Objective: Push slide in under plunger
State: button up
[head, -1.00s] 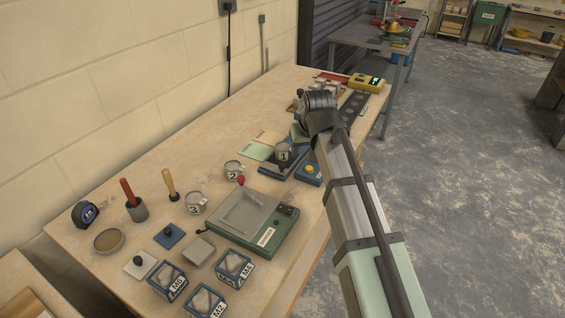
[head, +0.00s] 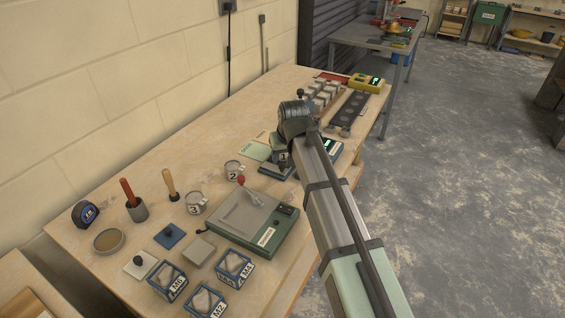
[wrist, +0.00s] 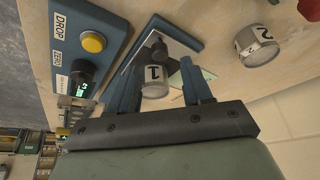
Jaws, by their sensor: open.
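I cannot tell the slide apart from the base. My gripper (wrist: 160,88) is open; its two blue fingers appear on either side of tub 1, and I cannot tell whether they touch it. In the head view my wrist hides most of the tub and plunger area; part of the base (head: 273,171) shows below it.
A control box (wrist: 95,45) with a yellow button stands beside the base. Tub 2 (wrist: 256,47) and tub 3 (head: 195,204) stand apart on the bench. A green-grey device with a red knob (head: 255,222) is nearer. The bench's right edge drops to the floor.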

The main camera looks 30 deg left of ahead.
aim_at(282, 164)
jog(key=shift+x, duration=2.4)
jog(key=shift+c, duration=0.3)
grip_shut()
